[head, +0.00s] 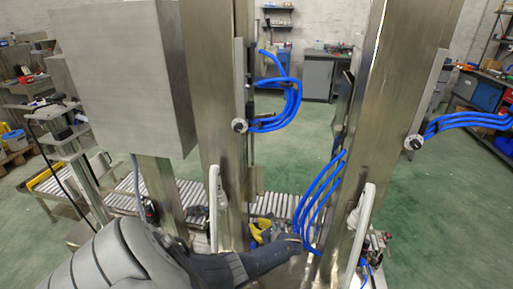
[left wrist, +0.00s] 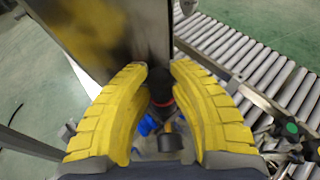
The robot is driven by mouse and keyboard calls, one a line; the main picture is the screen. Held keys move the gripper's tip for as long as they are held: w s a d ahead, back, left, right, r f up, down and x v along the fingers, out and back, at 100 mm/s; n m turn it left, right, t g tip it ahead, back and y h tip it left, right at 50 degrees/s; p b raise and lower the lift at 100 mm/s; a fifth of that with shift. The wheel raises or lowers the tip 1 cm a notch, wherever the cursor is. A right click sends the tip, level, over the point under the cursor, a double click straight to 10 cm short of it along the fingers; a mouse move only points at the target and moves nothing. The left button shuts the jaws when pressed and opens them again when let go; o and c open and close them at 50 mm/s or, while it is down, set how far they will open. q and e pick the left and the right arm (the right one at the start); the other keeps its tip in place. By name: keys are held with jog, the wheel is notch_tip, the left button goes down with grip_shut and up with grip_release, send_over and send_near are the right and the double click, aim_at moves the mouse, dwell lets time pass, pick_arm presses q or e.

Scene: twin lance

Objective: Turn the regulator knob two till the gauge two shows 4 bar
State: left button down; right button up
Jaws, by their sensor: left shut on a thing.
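My left gripper (head: 261,229) reaches in from the lower left, low beside the middle steel column. In the left wrist view its two yellow fingers (left wrist: 159,92) close around a black knob with a red ring (left wrist: 160,98), which they partly cover. The knob is hidden in the head view. My right gripper is in neither view.
Blue hoses (head: 322,195) hang between the middle and right steel columns (head: 375,120), close to my left gripper. A roller conveyor (head: 280,204) runs behind. A large grey box (head: 120,75) stands at the upper left. Green floor lies open behind the columns.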

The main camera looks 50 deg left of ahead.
pick_arm(q)
jog(key=c, duration=1.4)
grip_release()
jog(key=shift+a, duration=0.2)
jog(key=shift+o, duration=0.2)
jog(key=shift+d, duration=0.2)
jog(key=shift+d+r, duration=0.1)
jog(key=shift+d, duration=0.15)
jog(key=v, duration=1.1)
jog(key=shift+d+r, duration=0.1)
